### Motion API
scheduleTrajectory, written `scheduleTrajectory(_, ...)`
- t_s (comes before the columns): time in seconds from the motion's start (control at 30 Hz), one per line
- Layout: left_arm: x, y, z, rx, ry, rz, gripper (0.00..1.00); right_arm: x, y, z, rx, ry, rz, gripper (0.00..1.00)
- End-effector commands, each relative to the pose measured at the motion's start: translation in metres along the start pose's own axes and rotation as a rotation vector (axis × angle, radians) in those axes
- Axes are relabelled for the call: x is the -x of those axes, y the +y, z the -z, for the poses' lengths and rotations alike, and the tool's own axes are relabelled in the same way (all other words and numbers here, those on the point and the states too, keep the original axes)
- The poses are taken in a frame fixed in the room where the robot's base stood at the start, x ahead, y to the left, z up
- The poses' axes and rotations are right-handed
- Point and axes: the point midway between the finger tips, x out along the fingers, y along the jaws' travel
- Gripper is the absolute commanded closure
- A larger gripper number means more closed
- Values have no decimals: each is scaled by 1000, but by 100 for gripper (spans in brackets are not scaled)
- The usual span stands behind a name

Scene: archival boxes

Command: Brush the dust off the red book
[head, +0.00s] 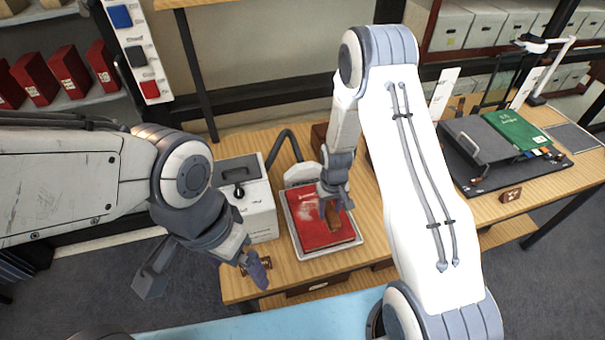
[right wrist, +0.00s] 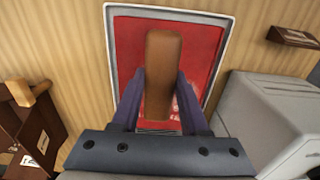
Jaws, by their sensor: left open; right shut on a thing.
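The red book (head: 325,238) lies flat in a shallow pale tray (head: 299,251) on the wooden table. A whitish dust patch (head: 307,208) shows on its upper left cover, and also beside the brush in the right wrist view (right wrist: 184,106). My right gripper (head: 334,198) is over the book, shut on a brown wooden-handled brush (right wrist: 163,75). The brush's lower end is hidden, so I cannot tell whether it touches the cover. My left gripper (head: 205,277) is open and empty in front of the table's left front corner, its fingers wide apart.
A grey-white box machine (head: 246,205) with a black hose stands left of the tray. A small wooden object (head: 268,264) lies near the front left edge, partly behind my left gripper.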

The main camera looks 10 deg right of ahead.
Motion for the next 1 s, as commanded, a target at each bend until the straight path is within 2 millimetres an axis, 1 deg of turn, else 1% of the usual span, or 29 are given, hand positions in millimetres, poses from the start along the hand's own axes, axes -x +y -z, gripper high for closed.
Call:
scheduleTrajectory(0.03,7,0,0,-1,0,0,5,8,0,0,1,1,0,100)
scheduleTrajectory(0.3,24,2,1,-4,0,0,5,32,-2,1,3,1,0,100)
scheduleTrajectory(0.4,28,2,1,-5,0,0,5,38,-2,1,4,1,0,100)
scheduleTrajectory(0.57,30,2,2,-6,-1,0,5,41,-3,1,4,0,0,100)
scheduleTrajectory(1.0,30,2,2,-5,0,0,5,41,-3,1,4,0,0,100)
